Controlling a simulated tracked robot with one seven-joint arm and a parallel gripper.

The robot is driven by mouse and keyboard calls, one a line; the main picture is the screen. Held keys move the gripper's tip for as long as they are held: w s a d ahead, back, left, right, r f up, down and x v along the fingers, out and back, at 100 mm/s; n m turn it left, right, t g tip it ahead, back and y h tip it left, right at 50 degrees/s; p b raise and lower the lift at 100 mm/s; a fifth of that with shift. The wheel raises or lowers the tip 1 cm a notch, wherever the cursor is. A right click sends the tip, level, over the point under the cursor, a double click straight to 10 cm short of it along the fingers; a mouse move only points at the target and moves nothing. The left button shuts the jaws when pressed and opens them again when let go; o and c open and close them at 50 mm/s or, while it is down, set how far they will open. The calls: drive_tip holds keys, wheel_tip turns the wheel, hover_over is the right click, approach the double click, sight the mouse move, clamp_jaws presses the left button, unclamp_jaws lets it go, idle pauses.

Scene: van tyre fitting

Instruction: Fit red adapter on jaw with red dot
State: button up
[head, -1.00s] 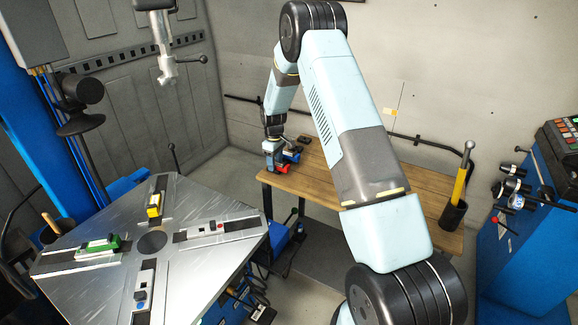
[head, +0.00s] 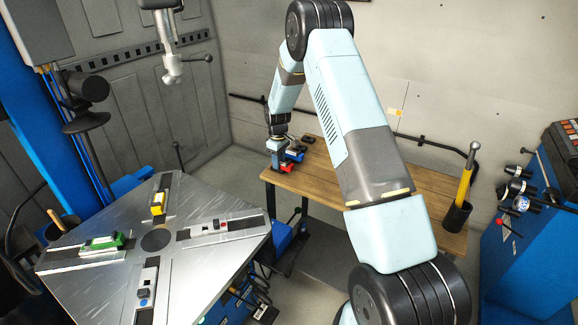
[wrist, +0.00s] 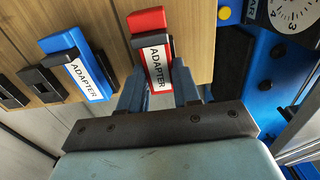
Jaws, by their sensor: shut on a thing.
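The red adapter (wrist: 153,50), with a white "ADAPTER" label, is between the two fingers of my gripper (wrist: 158,88), which is shut on it. In the head view my gripper (head: 279,157) is at the near left end of the wooden workbench, with the red adapter (head: 286,168) at its tips. I cannot tell whether the adapter touches the bench. The jaw with the red dot (head: 224,225) is on the right arm of the metal turntable (head: 95,215), apart from my gripper. It carries no adapter.
A blue adapter (wrist: 80,68) and black blocks (wrist: 42,84) lie on the workbench (head: 390,185) beside the red one. The turntable's other jaws bear a yellow adapter (head: 158,203), a green adapter (head: 102,242) and a blue dot (head: 144,292). A tool cup (head: 457,216) stands at the bench's right.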

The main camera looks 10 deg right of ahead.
drive_tip(key=shift+r, duration=0.3)
drive_tip(key=shift+r, duration=0.7)
drive_tip(key=shift+r, duration=0.4)
drive_tip(key=shift+r, duration=0.9)
drive_tip(key=shift+r, duration=0.1)
